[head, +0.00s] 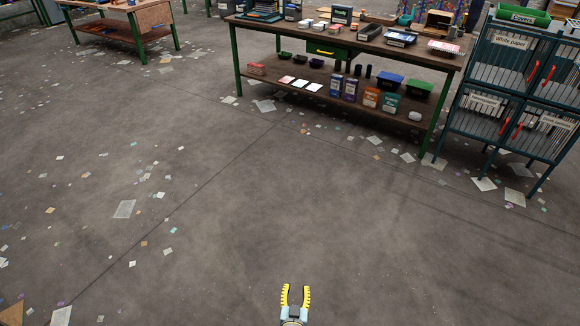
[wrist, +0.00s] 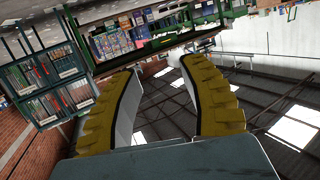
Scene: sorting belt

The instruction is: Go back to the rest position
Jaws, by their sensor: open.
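My gripper (head: 295,296) shows at the bottom middle of the head view, over bare floor. Its two yellow ridged fingers are apart, with nothing between them. In the wrist view my gripper (wrist: 160,85) is also open and empty, with a tilted view of shelving, a brick wall and the roof beyond the fingers. No object touches the fingers.
A green-legged workbench (head: 345,48) with boxes and bins stands at the back. A dark wire cabinet (head: 515,85) labelled "White paper" stands at the right. Another table (head: 125,28) is at the upper left. Paper scraps litter the grey floor (head: 220,230); the middle is clear.

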